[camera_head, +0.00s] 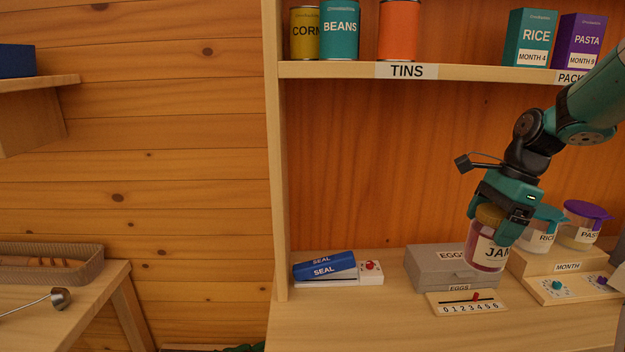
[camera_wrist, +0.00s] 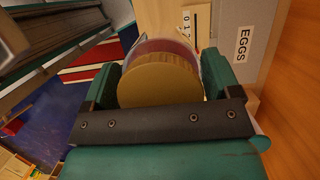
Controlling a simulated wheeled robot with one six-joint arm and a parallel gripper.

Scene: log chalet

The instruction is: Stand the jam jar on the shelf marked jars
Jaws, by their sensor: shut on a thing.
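The jam jar (camera_head: 486,251) has red contents, a gold-brown lid and a label of which "JA" and part of a further letter show. My gripper (camera_head: 505,212) is shut on it and holds it tilted, in front of the grey egg box. In the wrist view the lid of the jam jar (camera_wrist: 158,80) sits between the two teal fingers of my gripper (camera_wrist: 162,85). No shelf marked jars can be read in these views. The upper shelf (camera_head: 330,68) carries a "TINS" label and, at right, a partly hidden label starting "PACK".
The grey egg box (camera_head: 430,272) and a number slider board (camera_head: 466,303) are close beneath the jar. Rice and pasta tubs (camera_head: 580,232) stand right on a "MONTH" block. A blue "SEAL" item (camera_head: 324,266) lies left. Tins and packets fill parts of the upper shelf. The counter front-left is bare.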

